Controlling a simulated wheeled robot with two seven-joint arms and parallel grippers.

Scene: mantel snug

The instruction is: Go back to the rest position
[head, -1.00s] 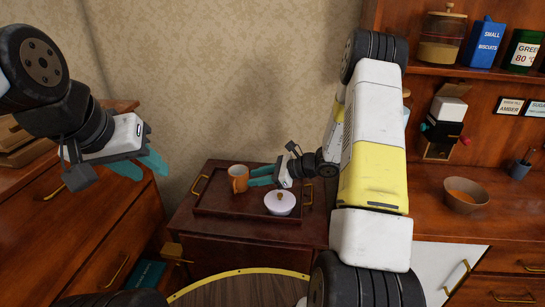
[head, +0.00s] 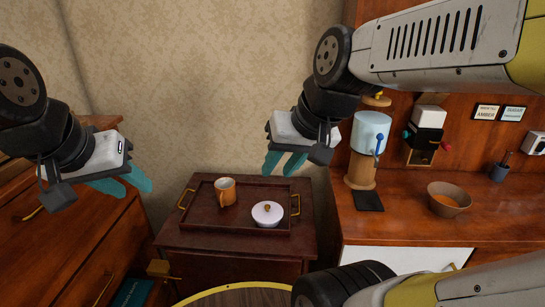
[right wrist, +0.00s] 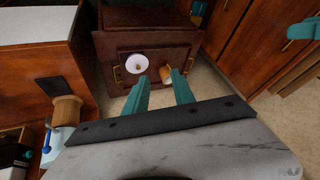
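My right gripper (head: 283,162) is raised in front of the wallpapered wall, above and behind the tray in the head view. Its two teal fingers are apart and empty; the right wrist view also shows a gap between them (right wrist: 160,92). My left gripper (head: 119,185) hangs at the left, over the wooden chest, with its teal fingers spread and nothing between them.
The tray lies on a small dark cabinet (head: 190,262). At the right, a counter (head: 400,218) holds a grinder-like machine (head: 370,135), a brown bowl (head: 448,199) and a small blue pot (head: 500,172). A brass-rimmed round table (head: 245,291) is at the front.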

